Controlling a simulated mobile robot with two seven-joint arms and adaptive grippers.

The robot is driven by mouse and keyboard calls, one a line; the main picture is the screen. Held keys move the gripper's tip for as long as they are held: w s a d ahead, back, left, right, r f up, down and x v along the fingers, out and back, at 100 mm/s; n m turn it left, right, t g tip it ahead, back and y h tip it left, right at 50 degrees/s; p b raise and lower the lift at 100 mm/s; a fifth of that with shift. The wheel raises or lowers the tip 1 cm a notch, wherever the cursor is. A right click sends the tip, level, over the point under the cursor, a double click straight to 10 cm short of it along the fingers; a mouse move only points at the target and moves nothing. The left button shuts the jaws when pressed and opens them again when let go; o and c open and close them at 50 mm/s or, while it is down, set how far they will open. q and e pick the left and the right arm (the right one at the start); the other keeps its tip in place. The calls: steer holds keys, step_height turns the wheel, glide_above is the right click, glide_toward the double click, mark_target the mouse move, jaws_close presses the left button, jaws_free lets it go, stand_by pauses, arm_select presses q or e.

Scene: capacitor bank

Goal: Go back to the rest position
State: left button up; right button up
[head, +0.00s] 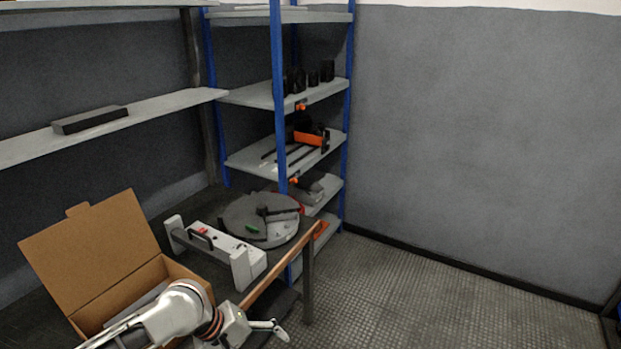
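My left arm comes in from the bottom left, and its white wrist is in front of the open cardboard box. My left gripper (274,327) is at the bottom centre, by the front edge of the workbench. Its fingers are small and seen at an angle, so I cannot tell whether they are open or shut. I see no object clearly held in it. My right gripper is not in view.
An open cardboard box (97,250) stands at the left. A white fixture with a black handle (215,252) and a round grey disc (236,216) lie behind the gripper. A blue-post shelf rack (278,100) stands beyond. Floor at the right (430,295) is clear.

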arm_select(q)
steer(key=s+d+f+m+t+h, duration=0.2)
steer(key=d+f+m+t, duration=0.1)
steer(key=d+f, duration=0.1)
steer(key=s+a+f+m+t+y, duration=0.2)
steer(key=s+a+f+m, duration=0.1)
steer(key=s+a, duration=0.3)
steer(key=s+a+f+m+t+y, duration=0.3)
steer(key=s+a+f, duration=0.2)
steer(key=s+a, duration=0.2)
steer(key=shift+s+a+f+m+y, duration=0.15)
steer(key=shift+a+f+m+y, duration=0.2)
steer(key=shift+a, duration=0.65)
